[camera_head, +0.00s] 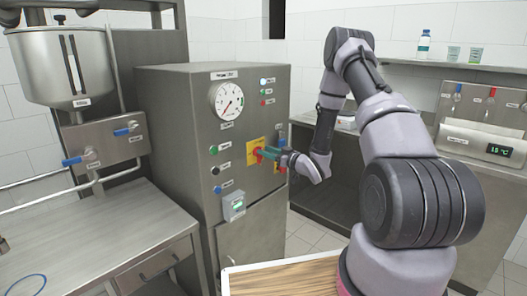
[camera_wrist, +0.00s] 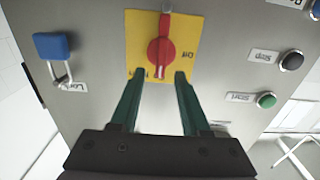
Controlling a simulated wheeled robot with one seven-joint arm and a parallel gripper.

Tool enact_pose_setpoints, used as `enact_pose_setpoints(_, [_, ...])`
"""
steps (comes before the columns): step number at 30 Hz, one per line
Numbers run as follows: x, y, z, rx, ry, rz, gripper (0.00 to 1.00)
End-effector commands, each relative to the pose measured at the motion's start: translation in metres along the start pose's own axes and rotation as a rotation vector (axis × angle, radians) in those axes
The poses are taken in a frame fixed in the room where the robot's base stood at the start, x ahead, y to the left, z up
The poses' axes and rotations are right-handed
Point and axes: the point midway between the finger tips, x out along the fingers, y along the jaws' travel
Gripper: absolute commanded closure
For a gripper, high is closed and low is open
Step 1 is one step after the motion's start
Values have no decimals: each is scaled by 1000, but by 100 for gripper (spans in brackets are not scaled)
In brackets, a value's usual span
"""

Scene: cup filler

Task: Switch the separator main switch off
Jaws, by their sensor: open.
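The separator main switch is a red rotary handle (camera_wrist: 162,48) on a yellow plate (camera_wrist: 190,28), on the front of a steel cabinet. In the wrist view its bar runs nearly straight up and down. In the head view the handle (camera_head: 257,155) is partly covered by my gripper (camera_head: 266,154). In the wrist view my gripper (camera_wrist: 158,75) is open, with one green finger on each side of the handle's lower end. I see a gap on both sides; whether the fingers reach around the bar in depth I cannot tell.
A blue padlock (camera_wrist: 54,45) hangs beside the plate; Stop (camera_wrist: 291,60) and Start (camera_wrist: 266,100) buttons sit opposite. A steel table (camera_head: 90,235) stands left.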

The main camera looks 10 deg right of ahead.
Motion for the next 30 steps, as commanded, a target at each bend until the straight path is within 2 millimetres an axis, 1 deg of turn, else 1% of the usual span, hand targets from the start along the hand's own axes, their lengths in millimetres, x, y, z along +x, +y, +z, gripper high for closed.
enact_pose_setpoints(1, [7,0,0,-2,-1,-1,54])
enact_pose_setpoints(6, [19,0,0,-1,-1,0,54])
enact_pose_setpoints(15, [21,0,0,0,-1,1,54])
enact_pose_setpoints(17, [21,1,0,0,-1,1,77])
enact_pose_setpoints(18, [21,0,0,0,-1,1,92])
enact_pose_setpoints(19, [21,0,0,0,-1,1,100])
enact_pose_setpoints(30, [21,0,0,-26,-1,1,100])
